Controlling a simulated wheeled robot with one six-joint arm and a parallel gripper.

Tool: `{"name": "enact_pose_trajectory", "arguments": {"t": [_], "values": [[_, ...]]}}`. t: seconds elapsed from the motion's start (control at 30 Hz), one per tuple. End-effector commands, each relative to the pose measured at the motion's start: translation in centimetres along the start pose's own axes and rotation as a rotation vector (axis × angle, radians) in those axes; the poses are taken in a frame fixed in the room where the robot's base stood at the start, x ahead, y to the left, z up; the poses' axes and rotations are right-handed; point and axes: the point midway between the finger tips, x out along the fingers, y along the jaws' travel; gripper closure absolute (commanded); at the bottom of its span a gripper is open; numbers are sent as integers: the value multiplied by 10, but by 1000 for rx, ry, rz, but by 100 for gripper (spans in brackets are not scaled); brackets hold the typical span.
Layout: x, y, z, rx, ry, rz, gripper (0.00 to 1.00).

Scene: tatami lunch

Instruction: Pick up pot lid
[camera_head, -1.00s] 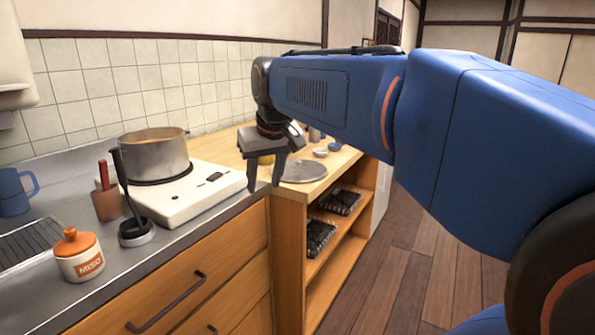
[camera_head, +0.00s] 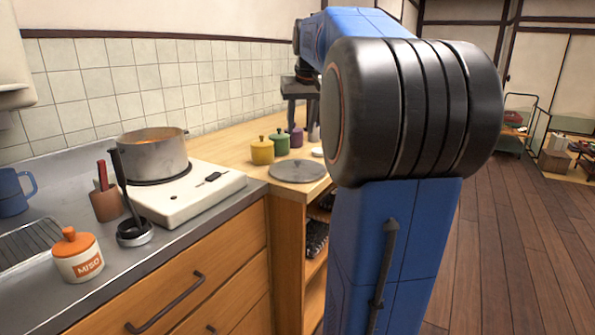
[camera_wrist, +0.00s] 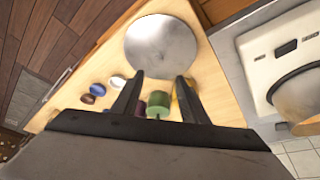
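The pot lid (camera_head: 297,171) is a flat, round grey metal disc lying on the wooden counter, right of the stove. In the wrist view the lid (camera_wrist: 166,48) lies beyond my fingertips, apart from them. My gripper (camera_wrist: 163,82) is open, its two dark fingers spread with nothing held between them. In the head view my gripper (camera_head: 300,105) is partly hidden behind my arm, above the counter behind the lid. The pot (camera_head: 153,158) stands uncovered on the stove with orange contents.
Yellow (camera_head: 262,150), green (camera_head: 279,142) and purple (camera_head: 297,137) lidded jars stand close behind the lid. Small bowls (camera_wrist: 98,89) sit beside them. The white stove (camera_head: 200,190) is at the left. A miso jar (camera_head: 78,256) and a ladle in a holder (camera_head: 134,232) stand nearer.

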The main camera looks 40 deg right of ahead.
Motion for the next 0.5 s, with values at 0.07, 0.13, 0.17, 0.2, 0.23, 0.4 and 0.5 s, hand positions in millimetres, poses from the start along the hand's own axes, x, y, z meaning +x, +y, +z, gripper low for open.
{"name": "enact_pose_trajectory", "arguments": {"t": [0.07, 0.13, 0.17, 0.2, 0.23, 0.4, 0.5], "values": [[15, 0, 0, 0, -2, 0, 60], [28, 0, 0, 0, -2, 0, 60], [33, 0, 1, 0, -3, -1, 60], [41, 0, 1, 0, -3, -1, 60], [46, 0, 0, 0, -3, -1, 60], [68, 0, 1, 0, -2, 0, 60], [75, 0, 0, 0, 0, 0, 60]]}}
